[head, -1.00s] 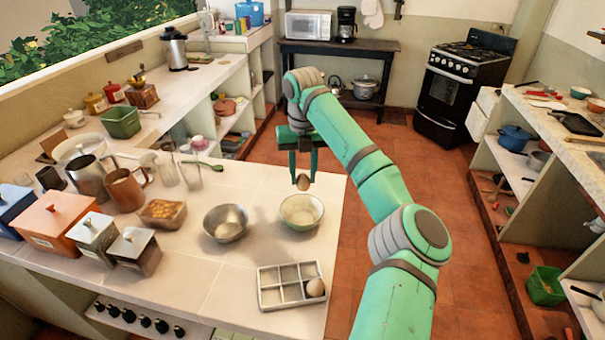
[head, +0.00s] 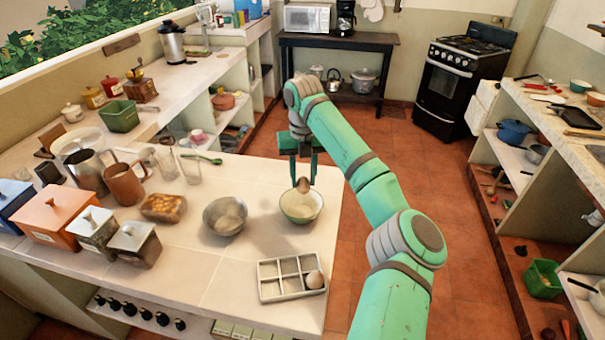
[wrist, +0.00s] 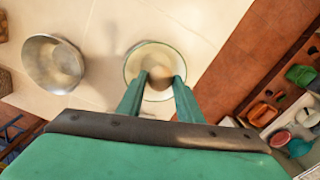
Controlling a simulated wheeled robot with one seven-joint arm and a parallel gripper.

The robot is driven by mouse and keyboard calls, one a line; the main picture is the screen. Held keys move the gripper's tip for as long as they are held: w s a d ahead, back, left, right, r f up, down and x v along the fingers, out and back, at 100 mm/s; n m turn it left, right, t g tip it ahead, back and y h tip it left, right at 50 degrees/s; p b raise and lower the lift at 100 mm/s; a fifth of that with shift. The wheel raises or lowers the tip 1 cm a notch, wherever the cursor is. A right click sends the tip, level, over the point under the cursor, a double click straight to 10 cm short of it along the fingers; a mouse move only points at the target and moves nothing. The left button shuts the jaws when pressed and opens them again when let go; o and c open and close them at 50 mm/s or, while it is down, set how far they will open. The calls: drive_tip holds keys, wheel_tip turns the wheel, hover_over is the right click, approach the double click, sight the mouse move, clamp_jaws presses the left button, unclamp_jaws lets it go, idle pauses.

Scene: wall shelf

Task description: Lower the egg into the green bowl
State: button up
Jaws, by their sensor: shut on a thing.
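The green bowl (head: 301,207) stands on the tiled counter near its right edge, and it also shows in the wrist view (wrist: 135,66). My gripper (head: 303,181) points down over the bowl. It is shut on a brown egg (head: 303,186), which sits at about the height of the bowl's rim in the head view. In the wrist view the egg (wrist: 160,74) shows between the two fingertips, in front of the bowl's inside. I cannot tell whether the egg touches the bowl.
A metal bowl (head: 225,216) stands just left of the green bowl. A divided tray (head: 281,292) in front holds another egg (head: 315,279) in its right compartment. A basket-like box (head: 163,208), mugs and canisters stand further left. The counter's right edge is close to the bowl.

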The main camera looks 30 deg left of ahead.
sight(304, 179)
drive_tip(key=shift+s+a+f, duration=0.1)
drive_tip(key=shift+a+f, duration=0.05)
drive_tip(key=shift+f, duration=0.95)
drive_tip(key=shift+w+f, duration=0.1)
drive_tip(key=shift+w, duration=0.1)
drive_tip(key=o, duration=0.4)
drive_tip(key=shift+s+a, duration=0.1)
drive_tip(key=shift+s, duration=0.05)
drive_tip(key=o, duration=0.4)
drive_tip(key=shift+c, duration=0.2)
drive_tip(key=shift+d, duration=0.2)
wheel_tip(304, 179, up, 11)
drive_tip(key=shift+f, duration=0.1)
